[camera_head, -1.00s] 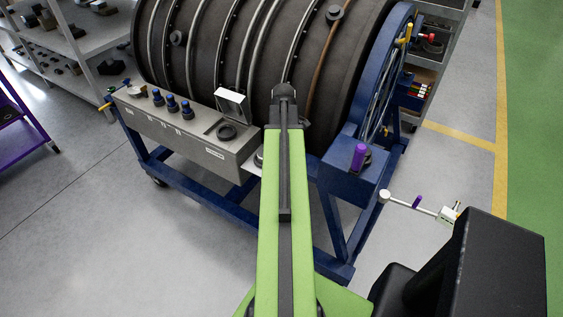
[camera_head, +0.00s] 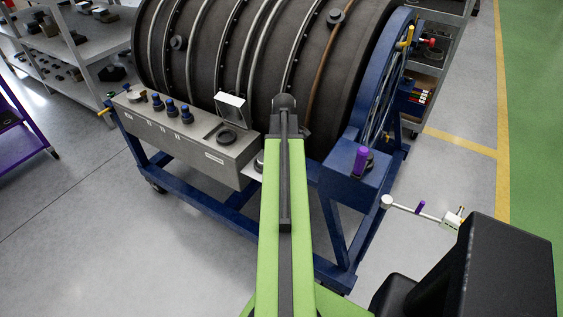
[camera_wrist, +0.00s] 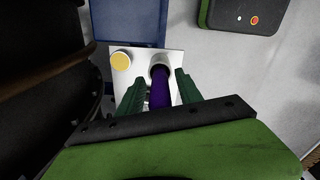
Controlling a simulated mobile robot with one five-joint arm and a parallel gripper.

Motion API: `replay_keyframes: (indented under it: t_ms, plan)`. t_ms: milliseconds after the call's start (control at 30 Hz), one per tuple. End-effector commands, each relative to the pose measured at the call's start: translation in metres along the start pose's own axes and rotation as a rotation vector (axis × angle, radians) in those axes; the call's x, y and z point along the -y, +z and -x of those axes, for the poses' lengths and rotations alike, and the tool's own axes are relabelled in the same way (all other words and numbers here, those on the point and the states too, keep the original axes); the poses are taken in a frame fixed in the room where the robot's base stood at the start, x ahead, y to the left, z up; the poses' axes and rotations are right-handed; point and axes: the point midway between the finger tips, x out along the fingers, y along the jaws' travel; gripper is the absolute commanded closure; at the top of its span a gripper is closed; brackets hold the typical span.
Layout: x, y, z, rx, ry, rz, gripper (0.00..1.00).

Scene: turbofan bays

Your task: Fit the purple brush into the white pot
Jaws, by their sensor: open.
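In the wrist view, the purple brush (camera_wrist: 159,94) stands between the two green fingers of my gripper (camera_wrist: 159,97). The fingers are open, with a gap on each side of the brush. The brush's far end meets the mouth of the white pot (camera_wrist: 161,66); I cannot tell how deep it sits. The pot stands on a pale plate (camera_wrist: 141,62) beside a yellow-topped white cylinder (camera_wrist: 121,61). In the head view, my green arm hides my gripper, the brush and the pot.
A large dark engine (camera_head: 220,60) rests on a blue stand (camera_head: 215,197). A grey console (camera_head: 185,138) is mounted on its near side. A purple cylinder (camera_head: 361,160) stands on the stand's right corner.

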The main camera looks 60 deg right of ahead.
Motion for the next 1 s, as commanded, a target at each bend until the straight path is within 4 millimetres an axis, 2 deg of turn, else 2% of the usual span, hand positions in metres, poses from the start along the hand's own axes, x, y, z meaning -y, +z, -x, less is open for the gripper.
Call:
replay_keyframes:
  t_ms: [167,500,633,767,1000]
  plan:
    - [0.000,0.000,0.018,0.000,0.000,0.000,0.58]
    - [0.000,0.000,0.093,0.000,0.000,-0.001,0.58]
    - [0.000,0.001,0.117,0.000,0.000,-0.001,0.58]
    - [0.000,0.001,0.125,0.000,0.000,-0.001,0.58]
    - [0.000,0.001,0.122,0.000,0.000,-0.002,0.58]
